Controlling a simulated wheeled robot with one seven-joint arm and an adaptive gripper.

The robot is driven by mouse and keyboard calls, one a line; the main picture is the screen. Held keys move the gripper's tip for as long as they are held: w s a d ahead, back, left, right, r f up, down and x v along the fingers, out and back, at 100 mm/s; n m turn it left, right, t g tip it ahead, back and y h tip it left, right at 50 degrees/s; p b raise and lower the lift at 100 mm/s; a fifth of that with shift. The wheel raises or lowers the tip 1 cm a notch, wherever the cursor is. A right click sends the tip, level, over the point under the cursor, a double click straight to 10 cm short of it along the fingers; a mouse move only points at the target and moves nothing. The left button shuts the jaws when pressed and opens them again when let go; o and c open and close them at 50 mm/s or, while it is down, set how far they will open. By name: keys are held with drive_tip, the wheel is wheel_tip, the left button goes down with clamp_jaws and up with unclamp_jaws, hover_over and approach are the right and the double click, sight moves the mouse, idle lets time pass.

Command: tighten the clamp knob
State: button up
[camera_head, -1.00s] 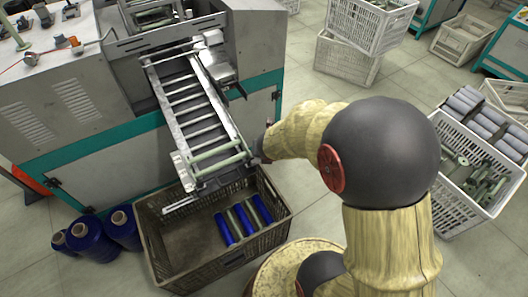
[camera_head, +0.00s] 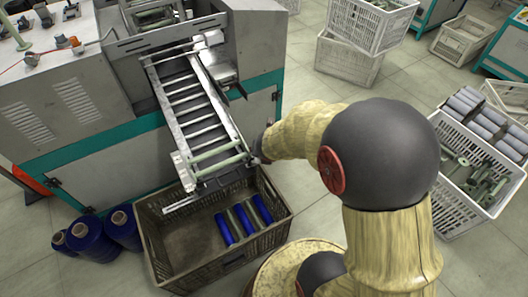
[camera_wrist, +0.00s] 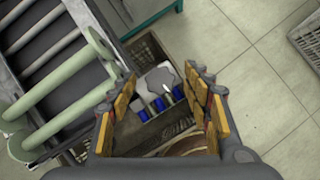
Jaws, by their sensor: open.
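A grey, rounded, lobed piece that looks like the clamp knob (camera_wrist: 164,73) shows in the wrist view, with a pale plate beside it. It appears between my gripper's fingers. My gripper (camera_wrist: 163,80) is open, its orange-padded fingers apart on the left and right of the knob. I see no contact, and the depth between fingers and knob is hard to judge. In the head view, my gripper is mostly hidden by my arm, near the lower right end of the sloping chute (camera_head: 200,119). I cannot make out the knob there.
A brown crate (camera_head: 169,277) holding blue and grey bobbins stands under the chute. Pale green rollers (camera_wrist: 62,75) lie close left of my gripper in the wrist view. Blue spools (camera_head: 91,240) stand left of the crate.

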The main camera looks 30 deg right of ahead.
drive_tip(key=v, duration=1.2)
idle(0.5)
idle(0.4)
